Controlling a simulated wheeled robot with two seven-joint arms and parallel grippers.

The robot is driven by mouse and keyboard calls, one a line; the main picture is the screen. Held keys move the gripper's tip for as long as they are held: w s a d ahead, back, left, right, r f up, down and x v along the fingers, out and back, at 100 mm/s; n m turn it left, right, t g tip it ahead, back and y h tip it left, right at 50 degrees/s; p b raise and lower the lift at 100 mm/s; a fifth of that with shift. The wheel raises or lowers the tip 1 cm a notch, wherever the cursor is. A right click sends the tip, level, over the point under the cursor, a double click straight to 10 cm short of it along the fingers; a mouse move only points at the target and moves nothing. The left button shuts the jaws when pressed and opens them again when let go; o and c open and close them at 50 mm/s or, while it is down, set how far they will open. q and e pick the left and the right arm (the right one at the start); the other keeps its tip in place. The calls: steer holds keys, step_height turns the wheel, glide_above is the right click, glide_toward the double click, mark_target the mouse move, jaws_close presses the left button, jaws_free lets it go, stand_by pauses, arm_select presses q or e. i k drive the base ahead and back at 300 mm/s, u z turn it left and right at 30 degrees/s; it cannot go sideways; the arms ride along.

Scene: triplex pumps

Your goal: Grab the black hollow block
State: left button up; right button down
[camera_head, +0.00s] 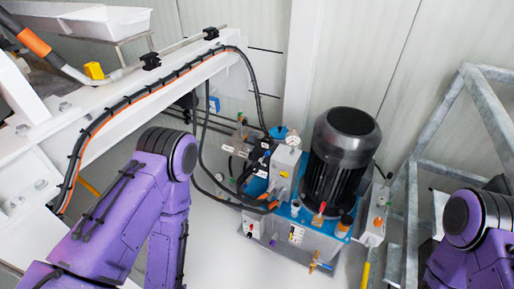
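Two small black blocks sit on the white beam at the upper left: one (151,61) is around or against the thin grey rod, and the other (211,33) is near the beam's far end. I cannot tell from here whether either is hollow. My two purple arms come up from the lower left and the lower right. Both grippers are out of view, and neither arm visibly touches a black block.
A pump unit with a black motor (341,150) and blue base stands at the centre. Black and orange hoses run along the white beam (175,84). A yellow block (94,70) and white tray (108,21) are upper left. A grey metal frame (490,110) stands right.

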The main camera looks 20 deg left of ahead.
mark_target(266, 145)
steer(key=u, duration=1.25)
steer(key=i, duration=0.8)
steer(key=z, duration=0.15)
